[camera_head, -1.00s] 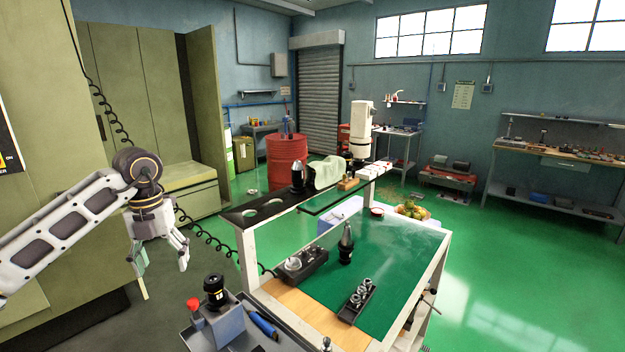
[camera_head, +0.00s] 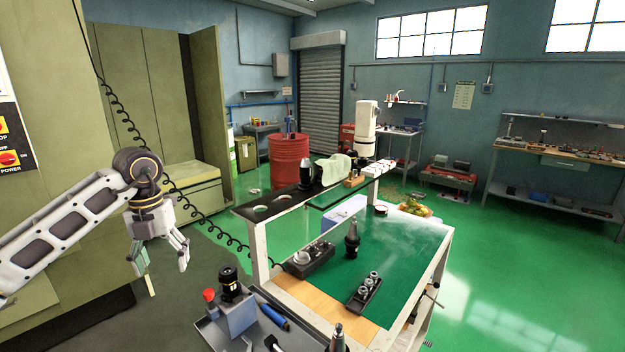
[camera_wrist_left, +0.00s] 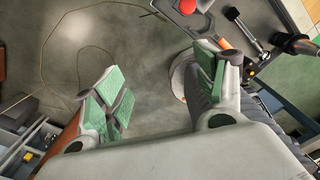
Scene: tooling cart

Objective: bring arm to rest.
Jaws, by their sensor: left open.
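My left gripper (camera_head: 160,258) hangs at the left of the head view, fingers pointing down. It is open and empty, in the air left of the tooling cart and apart from it. In the left wrist view its green-padded fingers (camera_wrist_left: 160,92) stand wide apart with bare grey floor between them. The tooling cart has a green work mat (camera_head: 395,262) with tool holders on it. My right gripper does not show in either view.
A grey tray (camera_head: 262,335) at the cart's near end carries a holder block with a red knob (camera_head: 209,295) and a blue-handled tool (camera_head: 273,316). A coiled black cable (camera_head: 210,225) hangs behind my left gripper. A green machine cabinet (camera_head: 60,100) stands at the left. A red drum (camera_head: 290,160) stands behind.

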